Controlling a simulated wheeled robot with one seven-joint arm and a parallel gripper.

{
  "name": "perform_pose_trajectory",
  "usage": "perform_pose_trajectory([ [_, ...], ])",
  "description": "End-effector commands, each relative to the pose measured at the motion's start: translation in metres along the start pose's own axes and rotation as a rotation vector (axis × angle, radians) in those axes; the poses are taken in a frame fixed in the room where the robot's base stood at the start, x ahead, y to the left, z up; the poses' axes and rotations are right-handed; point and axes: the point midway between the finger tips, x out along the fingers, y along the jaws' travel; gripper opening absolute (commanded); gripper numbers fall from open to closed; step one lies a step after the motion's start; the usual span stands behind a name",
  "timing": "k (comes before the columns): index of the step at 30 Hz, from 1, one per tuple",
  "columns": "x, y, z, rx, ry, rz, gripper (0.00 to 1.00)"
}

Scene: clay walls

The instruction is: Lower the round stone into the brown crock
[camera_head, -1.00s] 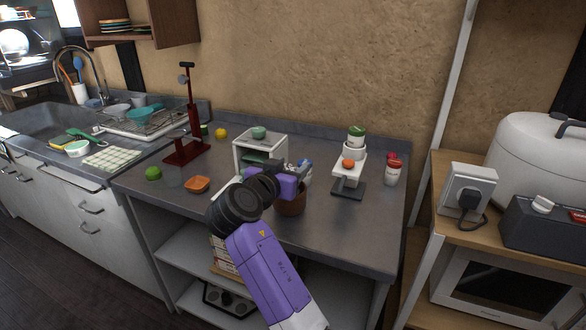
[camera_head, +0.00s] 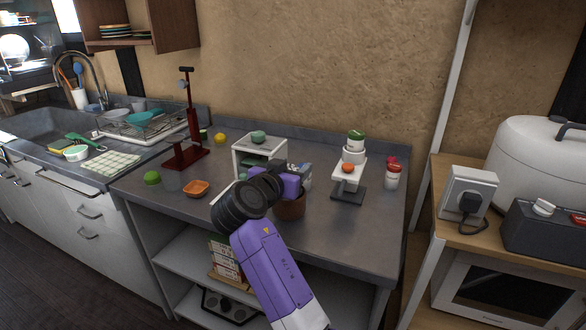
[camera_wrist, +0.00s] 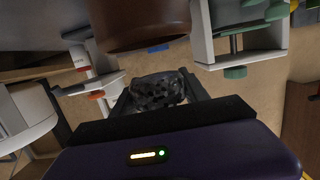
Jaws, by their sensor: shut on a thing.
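The brown crock (camera_head: 290,209) stands on the grey counter, partly covered by my gripper (camera_head: 298,178) above it in the head view. In the wrist view the crock (camera_wrist: 140,24) shows at the top, beyond the fingertips. My gripper (camera_wrist: 156,82) is shut on a dark, mottled grey round stone (camera_wrist: 157,92), which sits between the two fingers. The stone cannot be made out in the head view. The inside of the crock is hidden, and I cannot tell the exact gap between stone and crock.
A small white stand (camera_head: 240,160) with a green item on top is behind my gripper. A white-and-grey device (camera_head: 349,176) stands to the right, with jars (camera_head: 393,178) beyond. An orange dish (camera_head: 196,188) and red stand (camera_head: 186,158) are left. The counter's front right is clear.

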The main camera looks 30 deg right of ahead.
Motion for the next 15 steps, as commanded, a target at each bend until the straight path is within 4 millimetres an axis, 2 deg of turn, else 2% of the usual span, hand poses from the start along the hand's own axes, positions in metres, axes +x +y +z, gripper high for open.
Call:
perform_pose_trajectory([
  [5, 0.000, 0.000, 0.000, 0.001, 0.001, -0.001, 0.00],
  [15, 0.003, 0.000, 0.015, 0.000, 0.001, -0.001, 0.00],
])
